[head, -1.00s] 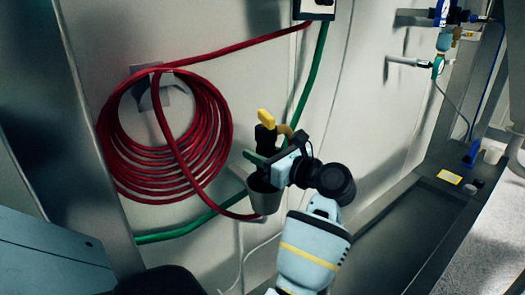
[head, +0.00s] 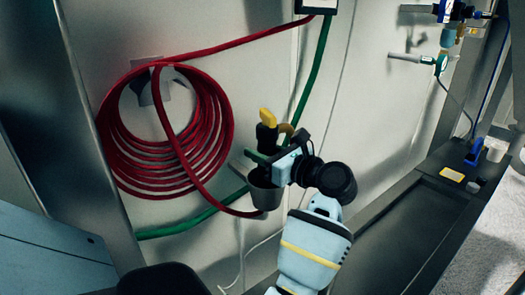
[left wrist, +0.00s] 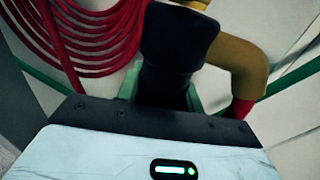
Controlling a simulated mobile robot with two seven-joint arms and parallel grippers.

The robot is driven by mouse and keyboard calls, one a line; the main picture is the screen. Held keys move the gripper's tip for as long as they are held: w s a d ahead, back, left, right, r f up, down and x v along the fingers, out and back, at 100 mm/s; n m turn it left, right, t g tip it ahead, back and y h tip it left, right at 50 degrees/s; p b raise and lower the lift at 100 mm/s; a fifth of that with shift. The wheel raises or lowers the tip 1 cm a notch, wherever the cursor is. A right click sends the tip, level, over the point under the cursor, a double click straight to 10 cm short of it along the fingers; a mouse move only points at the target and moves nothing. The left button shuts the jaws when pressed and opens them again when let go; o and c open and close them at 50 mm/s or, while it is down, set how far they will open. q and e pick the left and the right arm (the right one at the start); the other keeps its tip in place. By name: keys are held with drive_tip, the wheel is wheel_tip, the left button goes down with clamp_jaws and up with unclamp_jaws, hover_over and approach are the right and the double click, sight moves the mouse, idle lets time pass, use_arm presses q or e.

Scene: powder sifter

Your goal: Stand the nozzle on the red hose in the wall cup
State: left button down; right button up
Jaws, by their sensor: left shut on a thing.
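The nozzle (head: 267,134), black with a yellow top and a yellow-brown bent part, stands roughly upright at the wall cup. My left gripper (head: 264,160) is shut on its black body, just above the cup. The grey wall cup (head: 265,194) is directly below; the nozzle's lower end is hidden, so I cannot tell how deep it sits. In the left wrist view the black nozzle body (left wrist: 178,50) is between the green fingertips. The red hose (head: 213,203) runs from its coil down behind the cup. My right gripper is not in view.
The red coil (head: 120,165) hangs on a wall hook left of the cup. A green hose (head: 180,228) runs along the wall behind the cup. A dark trough (head: 400,230) lies at the lower right. Blue fittings (head: 447,12) are at the upper right.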

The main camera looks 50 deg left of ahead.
use_arm(q)
drive_tip(key=shift+f, duration=0.25)
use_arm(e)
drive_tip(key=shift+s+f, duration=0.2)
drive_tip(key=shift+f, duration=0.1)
use_arm(q)
drive_tip(key=c, duration=0.8)
unclamp_jaws()
drive_tip(key=shift+c, duration=0.2)
drive_tip(key=shift+f, duration=0.1)
drive_tip(key=shift+d, duration=0.1)
